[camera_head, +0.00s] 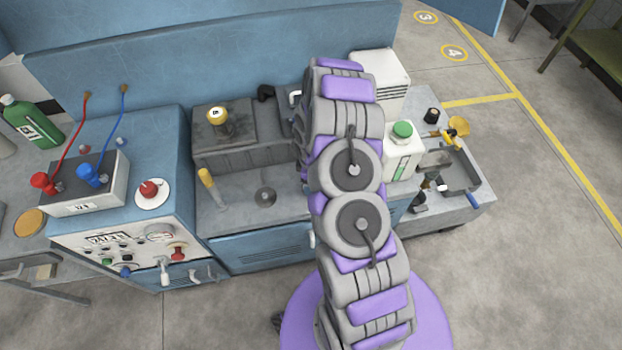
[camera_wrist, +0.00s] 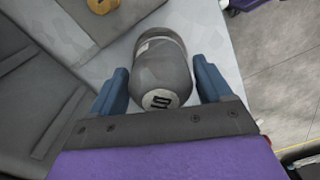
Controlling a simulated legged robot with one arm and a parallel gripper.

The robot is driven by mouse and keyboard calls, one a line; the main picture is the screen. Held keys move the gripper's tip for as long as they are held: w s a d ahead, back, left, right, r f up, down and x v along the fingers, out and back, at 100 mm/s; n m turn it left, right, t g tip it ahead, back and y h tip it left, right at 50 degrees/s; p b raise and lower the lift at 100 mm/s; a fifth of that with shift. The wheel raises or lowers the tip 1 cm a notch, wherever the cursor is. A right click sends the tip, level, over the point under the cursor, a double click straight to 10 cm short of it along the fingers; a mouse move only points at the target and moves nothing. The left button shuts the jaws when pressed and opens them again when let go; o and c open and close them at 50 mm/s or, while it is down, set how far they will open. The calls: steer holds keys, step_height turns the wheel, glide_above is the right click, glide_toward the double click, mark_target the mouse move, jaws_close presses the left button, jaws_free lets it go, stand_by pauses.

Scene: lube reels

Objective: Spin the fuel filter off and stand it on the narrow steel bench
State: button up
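In the wrist view a dark grey rounded canister (camera_wrist: 163,72), which looks like the fuel filter, has a pale band and dark lettering on its near end. My gripper (camera_wrist: 160,80) has its two blue fingers on either side of the canister. Slim gaps seem to show beside it, so the fingers look open around it rather than clamped. In the head view my grey and purple arm hides the gripper and this canister. Which surface is the narrow steel bench is not clear; a grey bench top (camera_head: 20,258) shows at the far left.
A blue-and-grey control cabinet (camera_head: 130,232) and a green bottle (camera_head: 32,125) stand at the left. A white jug (camera_head: 402,160) and a tray (camera_head: 462,172) lie right of my arm.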

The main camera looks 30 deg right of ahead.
steer(key=shift+o, duration=1.1)
steer(key=shift+r, duration=0.15)
steer(key=shift+r, duration=0.1)
